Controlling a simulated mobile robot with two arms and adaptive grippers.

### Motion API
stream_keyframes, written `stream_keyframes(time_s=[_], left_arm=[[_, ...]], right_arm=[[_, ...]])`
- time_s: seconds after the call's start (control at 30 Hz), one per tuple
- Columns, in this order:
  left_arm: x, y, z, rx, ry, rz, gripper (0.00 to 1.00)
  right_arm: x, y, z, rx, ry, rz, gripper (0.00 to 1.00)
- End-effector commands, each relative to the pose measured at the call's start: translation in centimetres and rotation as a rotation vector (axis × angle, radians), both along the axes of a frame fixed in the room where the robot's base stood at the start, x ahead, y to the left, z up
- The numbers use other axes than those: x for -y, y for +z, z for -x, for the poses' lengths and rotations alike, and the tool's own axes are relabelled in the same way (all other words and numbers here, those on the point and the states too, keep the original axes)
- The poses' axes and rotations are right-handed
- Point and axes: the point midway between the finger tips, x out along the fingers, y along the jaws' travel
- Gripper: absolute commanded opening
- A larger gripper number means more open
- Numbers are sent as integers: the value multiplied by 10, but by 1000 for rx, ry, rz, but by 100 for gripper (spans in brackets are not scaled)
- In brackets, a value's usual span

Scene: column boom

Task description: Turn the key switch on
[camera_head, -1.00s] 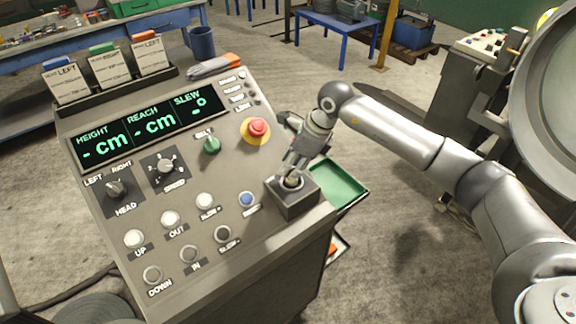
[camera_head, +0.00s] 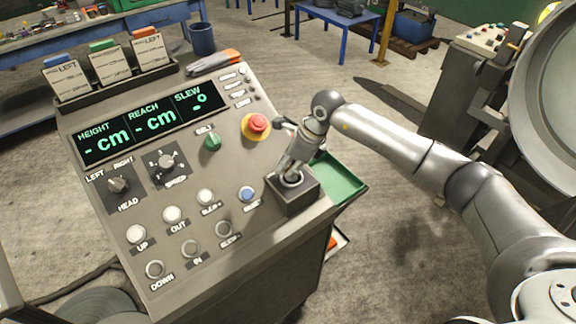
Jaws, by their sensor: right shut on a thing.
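The key switch is a dark box (camera_head: 292,199) with a round ring on top, at the right front corner of the grey control panel (camera_head: 130,205). My right gripper (camera_head: 290,174) is over that box, its fingers shut on the key at the ring. The key itself is mostly hidden by the fingers. The panel display (camera_head: 140,125) reads HEIGHT, REACH and SLEW, with dashes for values. My left gripper is not in view.
A red mushroom button (camera_head: 257,123) stands close behind my right gripper. A green selector knob (camera_head: 212,141), a blue button (camera_head: 246,194) and several white buttons are on the panel. A green tray (camera_head: 340,180) sits beside the panel's right edge.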

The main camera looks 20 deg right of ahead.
Motion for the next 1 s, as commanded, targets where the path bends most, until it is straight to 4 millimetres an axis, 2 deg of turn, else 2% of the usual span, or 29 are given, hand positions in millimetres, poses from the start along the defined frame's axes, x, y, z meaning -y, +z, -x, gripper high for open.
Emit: stream_keyframes(time_s=[0.37, 0.67, 1.0], left_arm=[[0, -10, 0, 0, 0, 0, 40], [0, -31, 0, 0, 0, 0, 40], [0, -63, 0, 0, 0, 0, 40]], right_arm=[[1, -1, -1, 3, -105, 1, 0], [2, -3, -3, 5, -353, 0, 0], [5, -3, -5, 6, -675, -1, 0]])
